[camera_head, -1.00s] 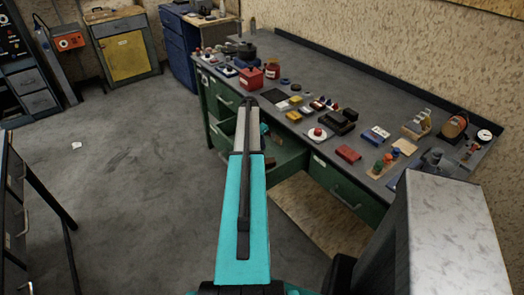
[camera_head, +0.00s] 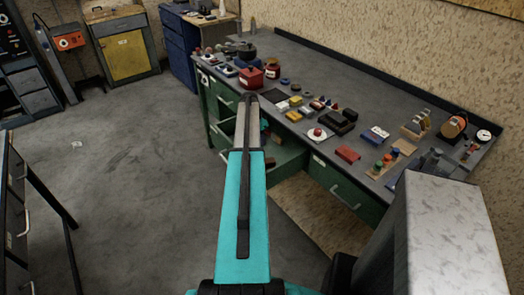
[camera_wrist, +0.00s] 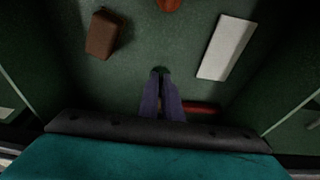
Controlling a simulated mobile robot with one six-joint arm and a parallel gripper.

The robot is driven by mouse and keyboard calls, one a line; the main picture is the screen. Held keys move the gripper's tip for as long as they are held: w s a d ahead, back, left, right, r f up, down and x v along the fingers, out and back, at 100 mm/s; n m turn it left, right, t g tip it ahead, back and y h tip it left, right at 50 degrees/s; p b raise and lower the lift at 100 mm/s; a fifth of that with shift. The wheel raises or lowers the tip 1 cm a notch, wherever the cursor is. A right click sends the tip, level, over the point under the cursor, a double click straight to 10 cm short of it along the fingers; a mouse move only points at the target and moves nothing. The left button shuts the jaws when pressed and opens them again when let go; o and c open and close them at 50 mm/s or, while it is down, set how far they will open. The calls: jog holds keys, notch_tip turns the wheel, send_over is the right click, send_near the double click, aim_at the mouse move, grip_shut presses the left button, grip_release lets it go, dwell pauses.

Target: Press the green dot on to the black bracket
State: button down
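My gripper (camera_wrist: 162,92) points down into an open green drawer (camera_wrist: 130,75) in the wrist view. Its two purple-grey fingers are close together. A small dark, greenish round piece (camera_wrist: 160,72) shows right at the fingertips; it may be the green dot. Whether the fingers clasp it or stand just above it is unclear. In the head view my arm hides the gripper and most of the drawer. I cannot make out a black bracket for certain; several dark items, such as a black block (camera_head: 335,122), lie on the bench.
In the drawer lie a brown block (camera_wrist: 104,34), a pale flat plate (camera_wrist: 227,47), a red bar (camera_wrist: 201,107) and a reddish piece (camera_wrist: 170,4) at the top edge. The grey bench top (camera_head: 310,75) above holds many small parts.

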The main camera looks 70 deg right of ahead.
jog(key=shift+r, duration=0.1)
jog(key=shift+s+d+p+v, duration=0.1)
jog(key=shift+d+p+v, duration=0.1)
jog(key=shift+v, duration=0.4)
jog(key=shift+s+d+p+v, duration=0.1)
jog(key=shift+p+v, duration=0.15)
jog(key=shift+v, duration=0.4)
jog(key=shift+d+p+v, duration=0.1)
jog(key=shift+p+v, duration=0.1)
jog(key=shift+v, duration=0.4)
jog(key=shift+r, duration=0.1)
